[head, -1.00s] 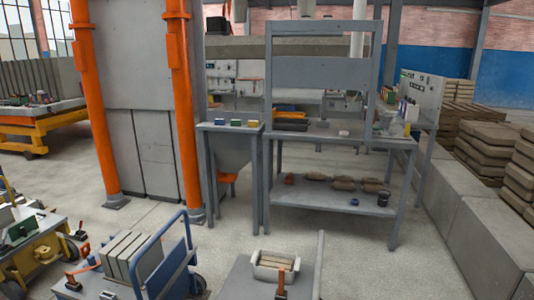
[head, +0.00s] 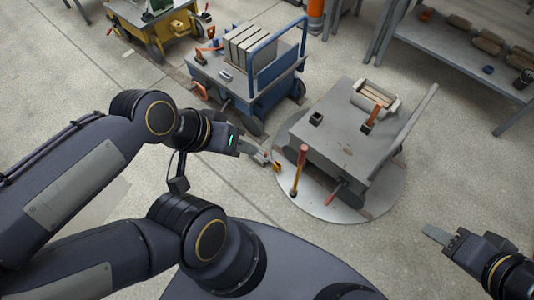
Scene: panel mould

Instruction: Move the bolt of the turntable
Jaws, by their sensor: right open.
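The turntable (head: 345,210) is a round grey plate on the floor. A grey cart (head: 335,118) stands on it. An upright yellow lever with a red knob (head: 299,170) stands at the plate's left edge; I cannot tell whether it is the bolt. A small orange piece (head: 277,167) shows just left of it, by my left fingertips. My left gripper (head: 264,158) is at the plate's left edge, short of the lever; its finger gap is too small to read. My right gripper (head: 437,235) is open and empty, to the right of the plate, apart from the cart.
The grey cart carries a pale box (head: 376,98) with slats, and has a push bar on its right. A blue cart (head: 250,75) with grey panels stands behind left, a yellow cart (head: 160,25) further left. A grey shelf table (head: 465,50) is at upper right. Floor between is clear.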

